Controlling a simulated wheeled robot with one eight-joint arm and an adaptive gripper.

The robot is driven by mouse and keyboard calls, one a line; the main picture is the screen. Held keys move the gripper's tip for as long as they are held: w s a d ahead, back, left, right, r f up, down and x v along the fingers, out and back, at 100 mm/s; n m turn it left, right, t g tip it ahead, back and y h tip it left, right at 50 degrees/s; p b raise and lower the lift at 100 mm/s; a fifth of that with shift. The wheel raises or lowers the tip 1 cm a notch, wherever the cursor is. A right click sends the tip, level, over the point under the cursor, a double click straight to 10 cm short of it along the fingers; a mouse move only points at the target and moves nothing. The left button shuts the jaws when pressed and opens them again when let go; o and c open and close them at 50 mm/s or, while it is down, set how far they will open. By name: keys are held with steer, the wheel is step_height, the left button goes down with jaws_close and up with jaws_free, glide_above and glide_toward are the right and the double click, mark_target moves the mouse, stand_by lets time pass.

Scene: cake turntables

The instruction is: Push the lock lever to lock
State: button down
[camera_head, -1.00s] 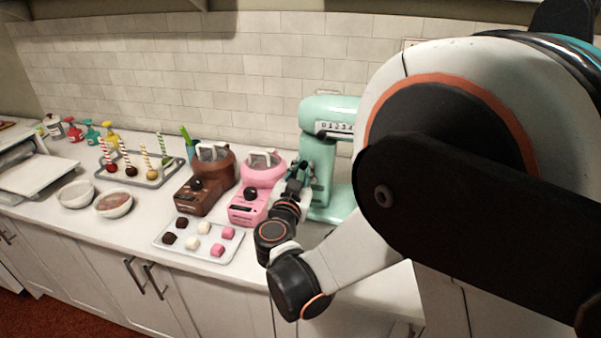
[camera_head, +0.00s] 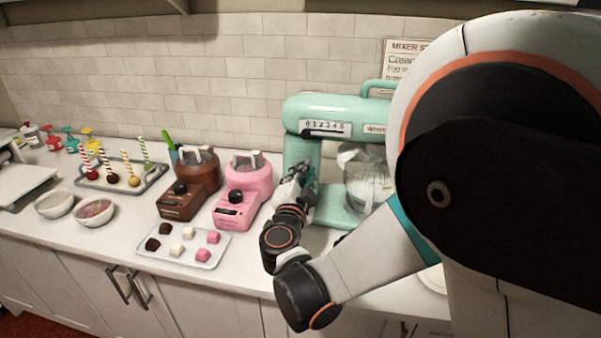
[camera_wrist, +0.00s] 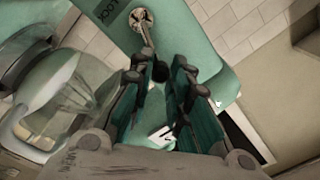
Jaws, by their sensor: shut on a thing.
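The mint-green stand mixer (camera_head: 300,145) stands on the counter, with a clear bowl (camera_head: 368,180) under its head. In the wrist view the lock lever (camera_wrist: 147,32) is a silver arm on a round pivot, ending in a black knob, with a "LOCK" label (camera_wrist: 83,12) to its left. My gripper (camera_wrist: 158,78) has its fingers on both sides of the black knob and is shut on the lever's end. In the head view my gripper (camera_head: 298,178) is at the mixer's column; the lever is hidden there.
A pink melter (camera_head: 242,190) and a brown melter (camera_head: 190,185) stand just left of my gripper. A tray of sweets (camera_head: 180,257) lies in front of them. Cake pops on a tray (camera_head: 120,180) and two bowls (camera_head: 95,211) are further left.

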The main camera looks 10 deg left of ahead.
steer(key=shift+d+f+m, duration=0.1)
steer(key=shift+m, duration=0.4)
steer(key=c, duration=1.5)
jaws_free()
steer(key=shift+o, duration=0.2)
steer(key=s+a, duration=0.1)
steer(key=s, duration=1.1)
steer(key=shift+f, duration=0.2)
